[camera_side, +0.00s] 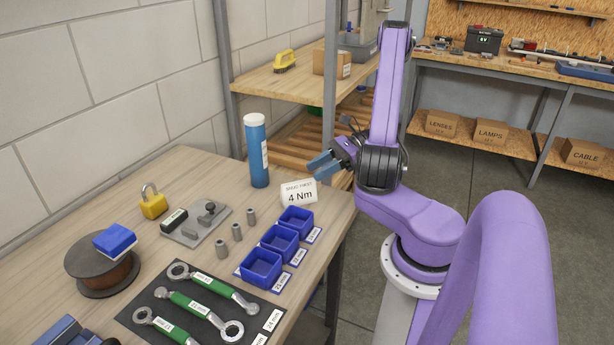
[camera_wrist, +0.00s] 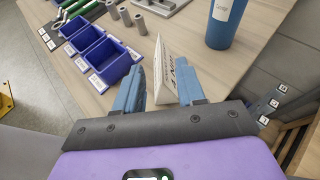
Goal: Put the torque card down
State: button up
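The torque card (camera_side: 299,193) is a small white card reading "4 Nm". It appears to stand on the table near its right edge, slightly tilted, beyond the blue bins. My gripper (camera_side: 322,166) is just behind and to the right of it, with its blue fingers apart. In the wrist view the card (camera_wrist: 172,72) shows ahead of and between the fingertips of my gripper (camera_wrist: 155,88), nearer the right finger. A gap shows between the card and the left finger. Whether the right finger touches the card is unclear.
Wrenches lie on a black mat (camera_side: 150,318). A shelf (camera_side: 290,77) stands behind.

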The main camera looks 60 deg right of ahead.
jog(key=v, duration=0.7)
jog(key=w+a+r+n+g+h, duration=0.1)
jog(key=a+r+n+g+h, duration=0.1)
jog(key=a+n+g, duration=0.6)
jog(key=w+a+r+n+g+h, duration=0.1)
jog(key=w+a+n+g+h, duration=0.1)
jog(key=a+n+g, duration=0.65)
jog(key=s+a+r+n+t+h, duration=0.2)
jog(key=s+a+n, duration=0.4)
jog(key=n, duration=0.5)
jog(key=s+a+r+n+t+h, duration=0.2)
jog(key=s+a+n+t, duration=0.3)
jog(key=n, duration=0.6)
jog(key=s+a+h, duration=0.1)
jog(key=s+a, duration=0.1)
jog(key=a, duration=0.1)
jog(key=shift+r+h, duration=0.2)
jog(key=shift+h, duration=0.2)
